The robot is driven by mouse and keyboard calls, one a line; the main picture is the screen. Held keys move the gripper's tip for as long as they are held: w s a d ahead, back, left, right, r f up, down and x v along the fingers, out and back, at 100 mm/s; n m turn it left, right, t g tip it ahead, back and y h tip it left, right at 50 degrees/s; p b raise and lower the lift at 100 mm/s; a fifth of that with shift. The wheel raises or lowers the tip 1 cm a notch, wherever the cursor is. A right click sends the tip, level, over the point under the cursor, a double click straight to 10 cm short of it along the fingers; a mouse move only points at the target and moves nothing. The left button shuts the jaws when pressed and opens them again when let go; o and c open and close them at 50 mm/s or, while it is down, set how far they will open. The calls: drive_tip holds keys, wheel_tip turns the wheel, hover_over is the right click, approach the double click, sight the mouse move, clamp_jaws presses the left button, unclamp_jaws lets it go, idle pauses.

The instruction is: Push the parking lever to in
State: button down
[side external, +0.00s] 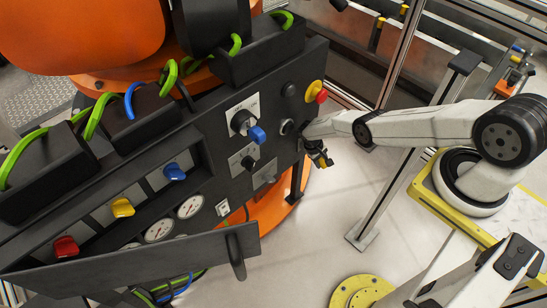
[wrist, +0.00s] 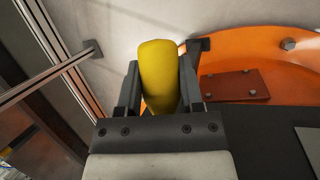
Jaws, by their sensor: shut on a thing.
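My gripper (side external: 320,157) is at the right end of the black control panel (side external: 205,125), below the red and yellow button. In the wrist view its two dark fingers (wrist: 159,85) stand on either side of a rounded yellow handle (wrist: 158,62) and are shut on it. In the side view only a small yellow bit (side external: 328,162) shows at the fingertips. The handle looks like a lever's grip, but its shaft and mounting are hidden. I cannot read a parking label or tell whether the lever is in or out.
An orange base (side external: 272,207) lies below. A metal post (side external: 385,195) stands right of my gripper.

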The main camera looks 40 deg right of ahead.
drive_tip(key=shift+d+r, duration=0.1)
drive_tip(key=shift+c, duration=1.2)
unclamp_jaws()
drive_tip(key=shift+w+r, duration=0.15)
drive_tip(key=shift+r, duration=0.05)
drive_tip(key=shift+v, duration=1.3)
drive_tip(key=shift+r, duration=3.4)
